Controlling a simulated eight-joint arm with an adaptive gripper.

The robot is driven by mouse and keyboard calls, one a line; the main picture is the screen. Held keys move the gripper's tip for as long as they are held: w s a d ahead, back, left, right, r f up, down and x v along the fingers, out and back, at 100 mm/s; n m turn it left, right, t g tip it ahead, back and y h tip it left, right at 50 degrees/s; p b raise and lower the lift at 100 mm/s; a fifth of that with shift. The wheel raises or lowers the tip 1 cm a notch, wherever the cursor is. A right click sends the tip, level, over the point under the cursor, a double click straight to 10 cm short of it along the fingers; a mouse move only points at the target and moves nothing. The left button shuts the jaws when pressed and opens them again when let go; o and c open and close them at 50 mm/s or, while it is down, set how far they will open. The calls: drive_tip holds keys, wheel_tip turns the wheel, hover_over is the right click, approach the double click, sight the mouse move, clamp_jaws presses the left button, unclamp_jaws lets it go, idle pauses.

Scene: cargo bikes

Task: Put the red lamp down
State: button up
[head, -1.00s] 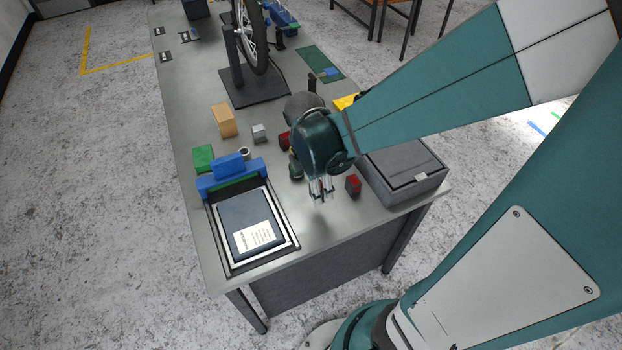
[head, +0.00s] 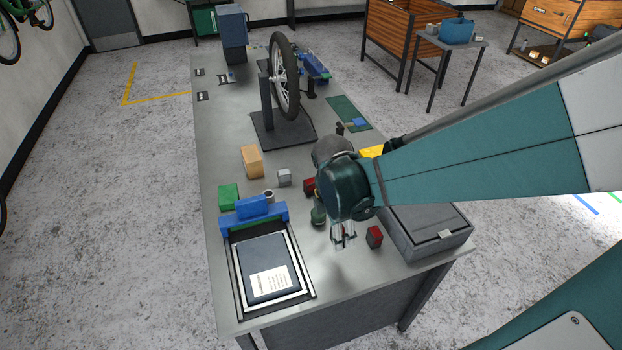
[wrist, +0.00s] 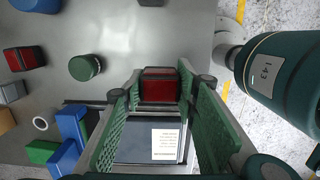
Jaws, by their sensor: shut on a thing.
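My gripper (head: 343,238) is over the near end of the grey workbench, between the dark booklet's tray and a grey case. In the wrist view, its green-padded fingers (wrist: 160,92) are shut on a red lamp (wrist: 160,85) with a dark frame. A shadow lies on the bench just below; the exact gap is unclear.
The tray (head: 309,291) holds a dark booklet (head: 268,265). Blue blocks (head: 253,211), a green block (head: 228,196) and a green cylinder (head: 318,215) stand behind. The grey case (head: 428,228) is at right. Bare bench (head: 350,272) lies in front of my gripper.

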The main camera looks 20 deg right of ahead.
drive_tip(key=w+a+r+p, duration=0.2)
drive_tip(key=w+a+r, duration=0.15)
drive_tip(key=w, duration=0.85)
drive_tip(key=w+a+r+p, duration=0.2)
drive_tip(key=w+r+p, duration=0.15)
drive_tip(key=w, duration=0.85)
drive_tip(key=w+a+r+p, duration=0.1)
drive_tip(key=w+a, duration=0.4)
drive_tip(key=w, duration=0.8)
drive_tip(key=w+a+p, duration=0.3)
drive_tip(key=w+a, duration=0.2)
drive_tip(key=w, duration=0.8)
drive_tip(key=shift+a+r+p, duration=0.25)
drive_tip(key=shift+r+p, duration=0.05)
drive_tip(key=shift+r, duration=0.05)
hover_over(253, 153)
drive_tip(key=shift+w+a+f, duration=0.1)
drive_tip(key=shift+a+f, duration=0.1)
drive_tip(key=shift+f, duration=1.35)
drive_tip(key=shift+a+f, duration=0.15)
drive_tip(key=shift+f, duration=1.4)
drive_tip(key=shift+f, duration=0.1)
drive_tip(key=shift+f+p, duration=0.35)
drive_tip(key=shift+f, duration=1.4)
drive_tip(key=shift+f, duration=0.2)
